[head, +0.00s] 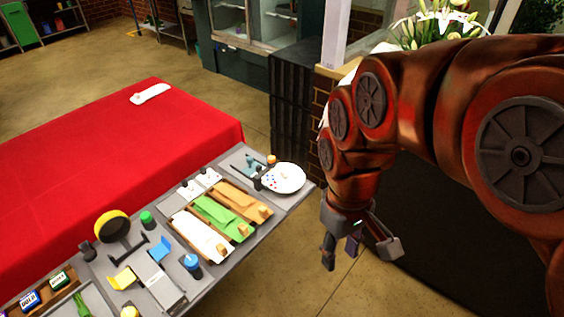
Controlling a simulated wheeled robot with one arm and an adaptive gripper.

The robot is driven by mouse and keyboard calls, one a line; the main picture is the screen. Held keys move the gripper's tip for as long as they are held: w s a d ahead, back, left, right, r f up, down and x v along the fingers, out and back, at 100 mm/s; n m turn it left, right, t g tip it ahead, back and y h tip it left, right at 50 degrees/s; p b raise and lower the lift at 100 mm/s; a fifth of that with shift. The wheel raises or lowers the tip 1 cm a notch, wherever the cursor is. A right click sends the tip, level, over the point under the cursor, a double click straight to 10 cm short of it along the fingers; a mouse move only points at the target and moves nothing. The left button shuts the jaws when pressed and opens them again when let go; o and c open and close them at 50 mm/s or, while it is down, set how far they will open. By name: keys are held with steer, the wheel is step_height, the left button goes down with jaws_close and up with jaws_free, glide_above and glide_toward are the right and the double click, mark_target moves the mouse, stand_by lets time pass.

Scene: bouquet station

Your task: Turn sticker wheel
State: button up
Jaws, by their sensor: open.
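The sticker wheel looks to be the round white disc (283,178) with small red and blue dots, at the far right end of the grey station table. A small orange part shows at its top edge, and a dark and teal fixture (252,168) stands beside it on the left. My gripper (358,258) hangs open and empty beyond the table's right edge, over the floor. It is to the right of the disc and lower in the picture, apart from it. My arm comes in from the right.
White, green and orange wrap trays (222,217) lie left of the disc. A yellow-and-black round stand (113,227), a blue-capped jar (191,264) and a green jar (147,219) stand further left. A red-covered table (120,150) lies behind. Dark crates (293,100) stand beyond the disc.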

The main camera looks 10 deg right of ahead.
steer(key=w+n+b, duration=0.5)
steer(key=w+n, duration=0.6)
steer(key=w, duration=0.9)
steer(key=n+t+b, duration=0.2)
steer(key=n+b, duration=0.2)
steer(key=n, duration=0.7)
glide_above(285, 169)
step_height(285, 169, down, 7)
steer(key=shift+s+a+r, duration=0.1)
steer(key=shift+s+r, duration=0.05)
steer(key=shift+r, duration=0.05)
steer(key=shift+f, duration=0.25)
steer(key=shift+f+p, duration=0.7)
steer(key=shift+f, duration=3)
steer(key=shift+c, duration=0.3)
jaws_close()
